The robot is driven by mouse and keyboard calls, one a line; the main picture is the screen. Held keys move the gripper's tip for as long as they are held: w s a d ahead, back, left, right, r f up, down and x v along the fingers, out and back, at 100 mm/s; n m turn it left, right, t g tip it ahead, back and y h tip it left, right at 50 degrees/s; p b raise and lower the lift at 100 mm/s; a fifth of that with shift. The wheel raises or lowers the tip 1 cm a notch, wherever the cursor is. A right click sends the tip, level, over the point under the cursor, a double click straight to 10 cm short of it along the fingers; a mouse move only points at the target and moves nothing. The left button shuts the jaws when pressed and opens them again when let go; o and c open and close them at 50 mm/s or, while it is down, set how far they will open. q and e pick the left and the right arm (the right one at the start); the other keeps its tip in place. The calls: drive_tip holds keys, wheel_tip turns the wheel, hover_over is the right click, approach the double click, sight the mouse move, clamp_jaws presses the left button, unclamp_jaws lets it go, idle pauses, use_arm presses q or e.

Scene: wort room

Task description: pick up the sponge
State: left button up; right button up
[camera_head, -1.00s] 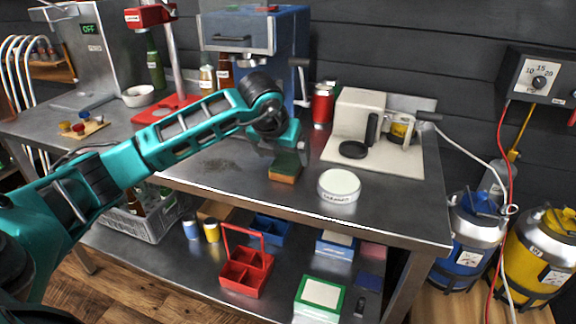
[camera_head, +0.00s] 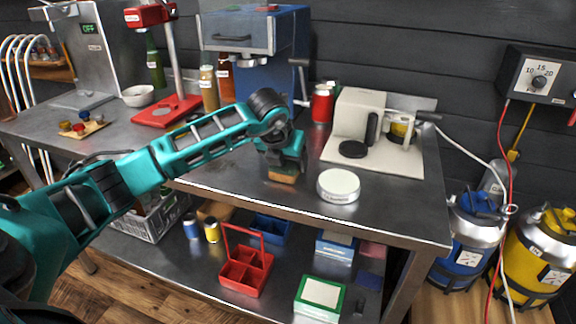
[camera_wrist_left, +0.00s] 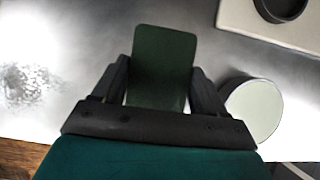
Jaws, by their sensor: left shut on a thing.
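The sponge (camera_head: 283,174) has an orange-brown lower layer and a dark green top. It is at the front part of the steel table, left of a round white lidded tub. My left gripper (camera_head: 284,163) points down over it and is shut on its sides. In the left wrist view the sponge's green face (camera_wrist_left: 163,62) shows between the two dark fingers (camera_wrist_left: 160,88). I cannot tell whether its underside touches the table. My right gripper is not in view.
The white tub (camera_head: 338,186) stands close to the right of the sponge. A cream machine (camera_head: 375,135) and a red can (camera_head: 322,104) stand behind. The steel table's (camera_head: 230,178) front edge is near. A red carrier (camera_head: 246,270) sits on the lower shelf.

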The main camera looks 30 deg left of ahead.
sight(287, 162)
use_arm(q)
drive_tip(key=shift+c, duration=1.2)
drive_tip(key=shift+r, duration=0.1)
wheel_tip(287, 162, up, 20)
drive_tip(key=p, duration=0.1)
drive_tip(key=o, duration=0.5)
drive_tip(key=shift+c, duration=0.2)
drive_tip(key=c, duration=0.4)
drive_tip(key=shift+d, duration=0.1)
